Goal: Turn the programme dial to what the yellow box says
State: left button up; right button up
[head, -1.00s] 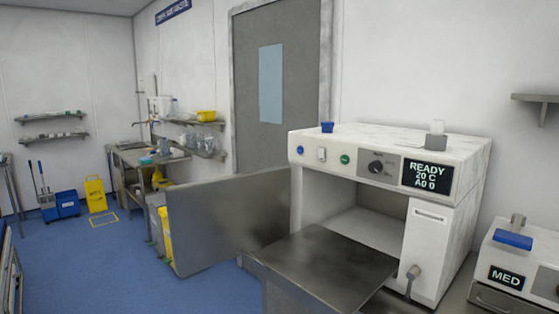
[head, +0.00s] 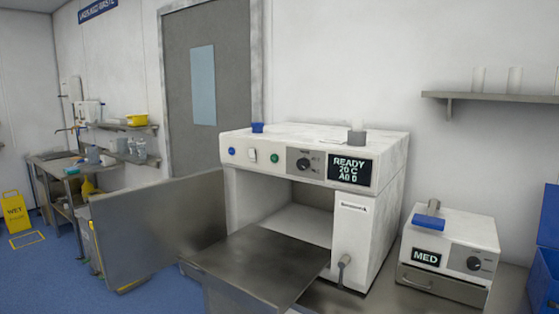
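A white washer machine (head: 385,215) stands on a steel bench in the middle of the head view. Its front panel carries a dark round programme dial (head: 303,164) on a grey plate, left of a screen (head: 351,170) that reads READY, 20 C, A0 0. The dial's marks are too small to read. A yellow container (head: 137,120) sits on the far wall shelf; I see no readable text on it. No other yellow box with readable writing shows. Neither of my grippers is in view.
The machine's chamber is open, with a flat steel door (head: 262,262) folded out in front. A smaller white unit marked MED (head: 455,250), with its own dial (head: 474,263), stands to the right. A steel panel (head: 160,228) stands at left; blue floor lies beyond.

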aim_at(302, 164)
jog(key=z, duration=2.25)
jog(key=u, duration=1.1)
jog(key=j+u, duration=0.25)
jog(key=u, duration=0.2)
jog(key=i+j+u, duration=0.1)
jog(key=j+u, duration=0.15)
jog(key=u, duration=0.2)
jog(key=i+j+u, duration=0.1)
jog(key=u, duration=0.35)
jog(key=i+j+u, duration=0.15)
jog(key=j+u, duration=0.15)
jog(key=u, duration=0.15)
jog(key=i+j+u, duration=0.25)
jog(key=u, duration=0.15)
jog(key=i+j+u, duration=0.1)
jog(key=i+u, duration=0.35)
jog(key=i+z, duration=0.25)
jog(key=z, duration=0.25)
jog(key=i+j+z, duration=0.25)
jog(key=z, duration=0.25)
